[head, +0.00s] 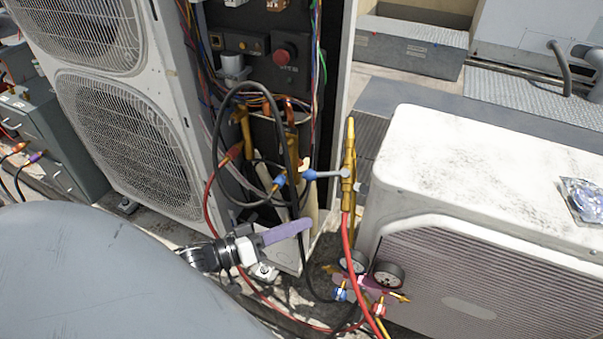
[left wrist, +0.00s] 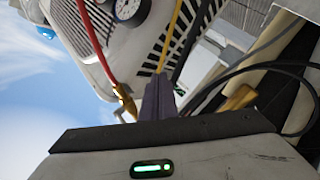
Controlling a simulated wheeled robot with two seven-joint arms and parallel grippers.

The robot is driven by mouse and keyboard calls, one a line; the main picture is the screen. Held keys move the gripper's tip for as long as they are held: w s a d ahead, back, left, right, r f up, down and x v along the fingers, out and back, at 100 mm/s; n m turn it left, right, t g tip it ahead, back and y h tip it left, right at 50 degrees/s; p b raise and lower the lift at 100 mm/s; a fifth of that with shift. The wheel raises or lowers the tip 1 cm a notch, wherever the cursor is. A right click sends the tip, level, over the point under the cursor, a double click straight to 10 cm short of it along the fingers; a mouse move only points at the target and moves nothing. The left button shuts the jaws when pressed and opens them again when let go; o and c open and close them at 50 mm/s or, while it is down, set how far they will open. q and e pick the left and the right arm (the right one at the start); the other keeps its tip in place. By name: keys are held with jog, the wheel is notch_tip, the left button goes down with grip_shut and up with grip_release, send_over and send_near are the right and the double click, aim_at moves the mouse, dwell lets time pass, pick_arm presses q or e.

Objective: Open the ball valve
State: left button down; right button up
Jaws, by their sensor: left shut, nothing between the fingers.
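The ball valve (head: 348,172) is a brass body on an upright brass pipe, with a red hose joined below it. Its blue-grey lever (head: 325,174) points left, crosswise to the pipe. My left gripper (head: 306,228) has purple fingers, shut and empty, below and slightly left of the lever and apart from it. In the left wrist view the shut fingers (left wrist: 159,97) show in the middle. A brass fitting (left wrist: 125,103) on the red hose shows to their left; the lever cannot be made out there. My right gripper is not in view.
An open condenser cabinet (head: 182,110) with wires, pipes and a looping black hose (head: 291,130) stands behind the gripper. A white unit (head: 480,165) stands to the right. Gauges (head: 388,274) and coloured hoses hang below the valve, close to the gripper's right.

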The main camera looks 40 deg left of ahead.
pick_arm(q)
jog(key=a+r+g+h+b, duration=0.1)
jog(key=a+r+h+b, duration=0.4)
jog(key=a+r+h, duration=0.6)
jog(key=w+d+r+y+b, duration=0.1)
jog(key=w+d+r+y, duration=0.1)
jog(key=d, duration=0.5)
jog(key=shift+w+d+r+m, duration=0.35)
jog(key=shift+w+r, duration=0.1)
jog(key=shift+w, duration=0.65)
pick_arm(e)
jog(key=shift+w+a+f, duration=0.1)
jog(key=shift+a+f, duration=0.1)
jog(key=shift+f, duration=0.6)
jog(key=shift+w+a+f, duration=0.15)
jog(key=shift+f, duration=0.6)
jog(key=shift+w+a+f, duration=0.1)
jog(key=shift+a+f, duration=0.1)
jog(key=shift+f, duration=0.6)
pick_arm(q)
jog(key=shift+d, duration=0.15)
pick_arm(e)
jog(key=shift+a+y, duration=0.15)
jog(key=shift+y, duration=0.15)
